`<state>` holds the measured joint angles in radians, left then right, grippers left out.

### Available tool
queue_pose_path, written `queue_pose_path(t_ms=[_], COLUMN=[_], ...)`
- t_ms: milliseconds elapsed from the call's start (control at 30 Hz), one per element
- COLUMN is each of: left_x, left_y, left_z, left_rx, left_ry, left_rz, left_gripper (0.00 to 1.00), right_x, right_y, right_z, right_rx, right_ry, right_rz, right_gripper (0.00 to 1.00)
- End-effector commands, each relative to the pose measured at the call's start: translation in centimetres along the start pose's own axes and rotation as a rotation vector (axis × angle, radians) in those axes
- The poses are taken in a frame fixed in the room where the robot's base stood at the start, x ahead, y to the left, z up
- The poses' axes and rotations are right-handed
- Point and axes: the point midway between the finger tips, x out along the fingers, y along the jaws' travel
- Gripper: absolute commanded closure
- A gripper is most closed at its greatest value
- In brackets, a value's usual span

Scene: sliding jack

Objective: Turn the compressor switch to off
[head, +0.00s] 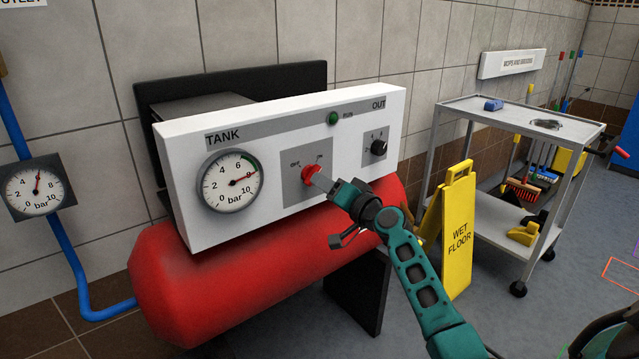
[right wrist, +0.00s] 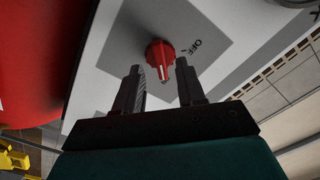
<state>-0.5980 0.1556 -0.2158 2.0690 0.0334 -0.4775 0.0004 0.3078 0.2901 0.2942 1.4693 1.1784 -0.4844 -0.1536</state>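The compressor switch is a red knob (head: 309,173) on a grey plate of the white panel (head: 283,119), below the OFF label at left and a second label at right. In the right wrist view the red knob (right wrist: 160,54) has a pale pointer line facing down toward the gripper, not at the OFF label (right wrist: 196,47). My right gripper (head: 322,183) is close in front of the knob. In its wrist view the gripper (right wrist: 160,82) is open, its fingers either side of the knob's pointer end; contact cannot be told. My left gripper is out of view.
The panel has a tank gauge (head: 230,180), a green RUN lamp (head: 333,118) and a black OUT knob (head: 378,147). The red tank (head: 220,275) lies below. A yellow wet-floor sign (head: 458,230) and a grey cart (head: 480,180) stand right of my arm.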

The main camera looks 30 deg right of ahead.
Motion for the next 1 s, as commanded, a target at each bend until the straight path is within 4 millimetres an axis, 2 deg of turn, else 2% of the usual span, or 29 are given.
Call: queue_pose_path(t_ms=[100,233,600,1000], left_x=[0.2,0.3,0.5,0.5], left_y=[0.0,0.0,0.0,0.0], left_z=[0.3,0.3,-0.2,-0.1], left_rx=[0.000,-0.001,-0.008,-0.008], left_ry=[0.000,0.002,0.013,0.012], left_rz=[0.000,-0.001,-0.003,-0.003], left_gripper=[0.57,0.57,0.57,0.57], right_x=[1.5,2.5,2.9,2.8], right_y=[0.0,0.0,0.0,0.0], right_z=[0.0,0.0,0.0,0.0], right_rx=[0.001,0.000,-0.001,-0.001], right_ry=[0.001,0.001,0.000,0.000], right_rz=[-0.001,0.000,0.000,0.000], right_gripper=[0.61,0.61,0.61,0.99])
